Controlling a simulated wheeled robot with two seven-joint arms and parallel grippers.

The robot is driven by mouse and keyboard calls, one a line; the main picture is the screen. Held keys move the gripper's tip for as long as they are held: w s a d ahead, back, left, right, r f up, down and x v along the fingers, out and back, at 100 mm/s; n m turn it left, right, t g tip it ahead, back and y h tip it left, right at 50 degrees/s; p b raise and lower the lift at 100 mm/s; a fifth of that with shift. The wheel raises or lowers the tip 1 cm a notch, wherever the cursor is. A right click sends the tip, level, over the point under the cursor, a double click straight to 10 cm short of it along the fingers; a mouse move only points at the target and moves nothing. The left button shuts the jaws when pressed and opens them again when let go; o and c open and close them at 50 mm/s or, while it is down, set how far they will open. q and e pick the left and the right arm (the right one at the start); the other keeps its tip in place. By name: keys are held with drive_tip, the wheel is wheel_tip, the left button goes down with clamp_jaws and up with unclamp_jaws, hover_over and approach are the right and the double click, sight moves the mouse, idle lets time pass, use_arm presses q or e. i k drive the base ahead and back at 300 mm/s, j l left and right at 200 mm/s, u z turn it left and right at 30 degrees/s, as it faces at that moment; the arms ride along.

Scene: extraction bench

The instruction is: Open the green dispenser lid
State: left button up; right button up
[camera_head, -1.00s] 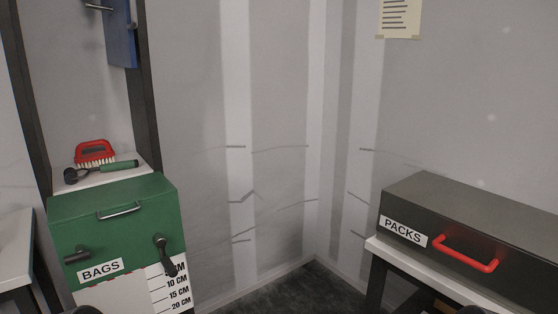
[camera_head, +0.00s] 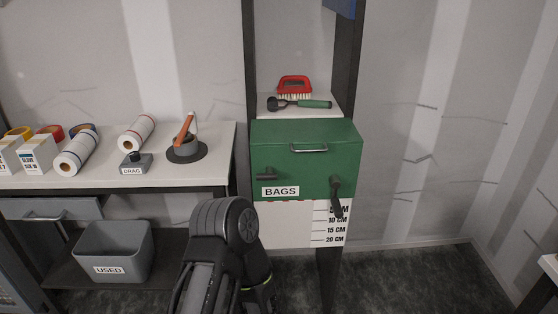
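The green dispenser (camera_head: 304,163) marked BAGS stands right of the middle in the head view. Its lid (camera_head: 280,132) is closed, with a silver bar handle (camera_head: 309,149) near the lid's front. A dark knob sits on the left of its front and a dark crank (camera_head: 336,192) on the right. A white panel with a centimetre scale (camera_head: 330,226) is below it. A dark arm of mine rises from the bottom of the view, in front of and left of the dispenser. No gripper fingers can be made out.
A red brush (camera_head: 295,87) and a green-handled tool (camera_head: 301,103) lie on the shelf above the dispenser. At left, a white bench (camera_head: 205,135) holds rolls, boxes and a grey pot. A grey USED bin (camera_head: 113,252) is below. Floor at right is clear.

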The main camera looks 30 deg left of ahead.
sight(305, 131)
drive_tip(key=u, duration=1.05)
